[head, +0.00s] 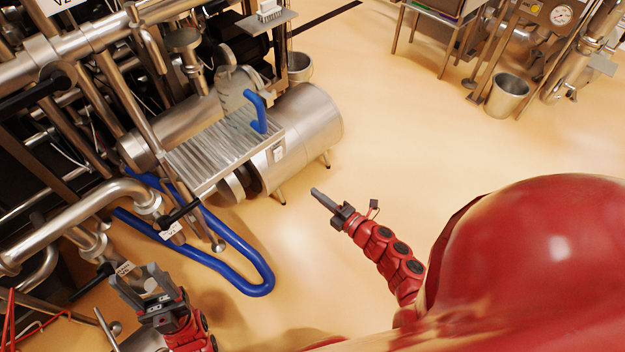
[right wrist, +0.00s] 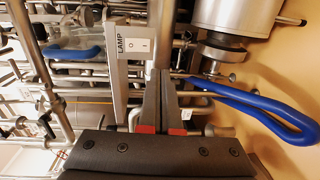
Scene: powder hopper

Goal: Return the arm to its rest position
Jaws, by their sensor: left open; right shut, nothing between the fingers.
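My right gripper (head: 322,198) is shut and empty in the head view. It hangs over the open floor, to the right of the blue hose and below the steel cylinder. Its closed dark fingers (right wrist: 160,95) also show in the right wrist view, with nothing between them. My left gripper (head: 142,283) is open at the lower left of the head view, close to the pipes and a black-handled valve. I see nothing between its fingers. My right red arm (head: 387,250) reaches out from my body, bent and low in the picture.
A blue hose (head: 262,284) loops out from the pipework over the floor, between the grippers. A steel cylinder (head: 309,128) with a ribbed platform (head: 215,150) stands beyond. A LAMP switch plate (right wrist: 135,45) shows in the right wrist view. The tan floor (head: 400,140) is clear at centre.

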